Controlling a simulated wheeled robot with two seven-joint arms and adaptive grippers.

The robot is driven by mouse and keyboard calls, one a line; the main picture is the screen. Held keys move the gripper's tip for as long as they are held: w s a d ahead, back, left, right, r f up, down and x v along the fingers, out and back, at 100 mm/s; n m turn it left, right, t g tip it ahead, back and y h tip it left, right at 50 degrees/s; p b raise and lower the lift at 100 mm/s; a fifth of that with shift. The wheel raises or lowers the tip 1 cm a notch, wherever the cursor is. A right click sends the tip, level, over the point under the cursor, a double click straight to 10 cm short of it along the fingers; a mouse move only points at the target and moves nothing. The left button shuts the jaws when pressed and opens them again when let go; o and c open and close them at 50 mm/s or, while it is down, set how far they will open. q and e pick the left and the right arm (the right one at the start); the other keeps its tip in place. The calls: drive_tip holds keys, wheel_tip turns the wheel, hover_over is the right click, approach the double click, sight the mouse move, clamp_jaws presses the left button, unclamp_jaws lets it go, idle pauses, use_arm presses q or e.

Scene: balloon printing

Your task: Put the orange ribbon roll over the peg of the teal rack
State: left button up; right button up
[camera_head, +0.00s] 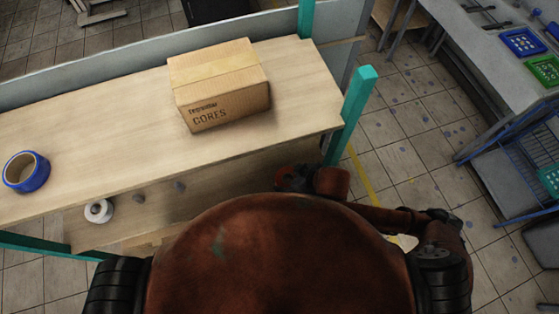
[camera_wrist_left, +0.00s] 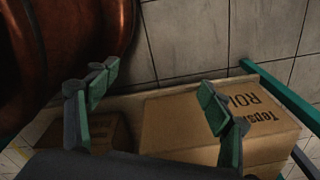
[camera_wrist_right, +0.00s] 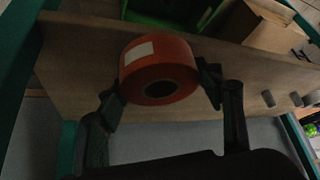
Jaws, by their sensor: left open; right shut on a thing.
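The orange ribbon roll (camera_wrist_right: 165,72), with a pale label on its side, is in the right wrist view, its dark centre hole facing the camera. My right gripper (camera_wrist_right: 160,92) is shut on it, with one finger on each side. In that view the roll overlaps a wooden board of the teal rack (camera_head: 352,113). Two grey pegs (camera_head: 138,197) (camera_head: 179,186) stick out on the rack's lower level, left of my right arm in the head view. My left gripper (camera_wrist_left: 155,95) is open and empty above cardboard boxes; the head view does not show it.
A cardboard box (camera_head: 228,105) marked CORES and a blue tape roll (camera_head: 26,172) sit on the wooden top shelf (camera_head: 110,135). A white roll (camera_head: 99,211) is beside the pegs. The left wrist view shows a labelled cardboard box (camera_wrist_left: 180,130). Tiled floor lies right of the rack.

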use_arm(q)
drive_tip(key=shift+o, duration=0.7)
drive_tip(key=shift+t, duration=0.3)
drive_tip(key=w, duration=0.2)
drive_tip(key=w+r+p, duration=0.1)
drive_tip(key=w, duration=0.1)
drive_tip(key=shift+w, duration=0.35)
use_arm(e)
drive_tip(key=w+a, duration=0.1)
drive_tip(key=w, duration=0.2)
drive_tip(key=w+a, duration=0.1)
drive_tip(key=w, duration=0.2)
drive_tip(key=w+a, duration=0.1)
drive_tip(key=w, duration=0.2)
drive_tip(key=shift+w+r, duration=0.15)
drive_tip(key=shift+w, duration=0.15)
drive_tip(key=shift+f+p, duration=0.3)
wheel_tip(320, 180, down, 3)
drive_tip(key=shift+r, duration=0.1)
drive_tip(key=shift+f, duration=0.25)
drive_tip(key=o, duration=1.2)
use_arm(q)
drive_tip(key=shift+s+r, duration=0.1)
drive_tip(key=shift+s, duration=0.55)
